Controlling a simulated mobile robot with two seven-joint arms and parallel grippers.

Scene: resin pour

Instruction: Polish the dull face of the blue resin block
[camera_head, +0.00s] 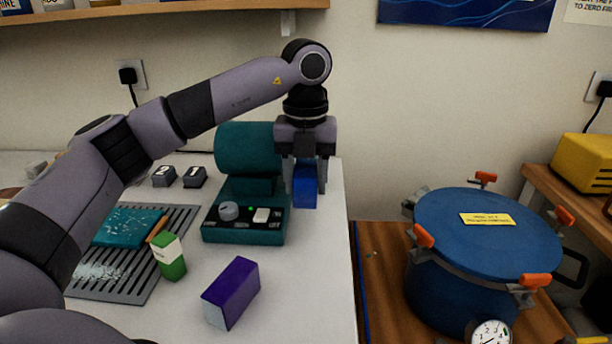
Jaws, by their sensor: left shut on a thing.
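My left gripper (306,178) points down and is shut on the blue resin block (305,195), its fingers on either side of it. The block is upright, at the right side of the teal polishing machine (248,148) near the table's right edge. I cannot tell whether it touches the machine or which of its faces is dull. The machine's front panel (246,217) has a grey knob, a small green light and a pale switch. My right gripper is not in view.
A purple block (232,292) with a pale face and a green-and-white container (170,257) stand in front. Grey blocks marked 2 (164,176) and 1 (195,177) stand behind. A blue lidded pot (470,265) is at right.

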